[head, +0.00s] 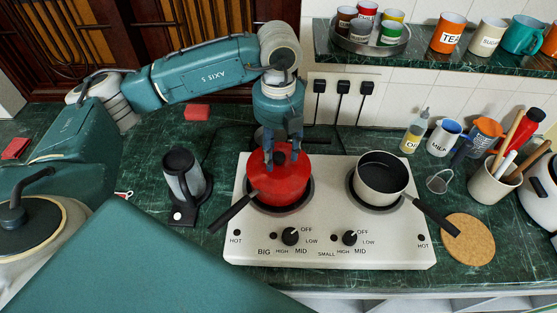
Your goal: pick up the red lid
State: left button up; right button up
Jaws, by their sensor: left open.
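The red lid (263,184) with a dark knob sits on the red pot (281,202) on the left burner of the white hob. My left gripper (282,164) points down over the lid from above. Its fingers are open, one on either side of the knob, close to the lid's top. I cannot tell whether the fingers touch the knob. My right gripper is not in view.
Utensils in a holder (489,184) and mugs stand at the right.

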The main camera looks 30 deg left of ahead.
aim_at(280, 155)
pick_arm(q)
jog(key=shift+f, duration=0.1)
jog(key=c, duration=1)
grip_shut()
notch_tip(280, 155, up, 7)
jog(key=shift+w+r+b, duration=0.15)
jog(key=shift+b, duration=1.05)
notch_tip(280, 155, up, 13)
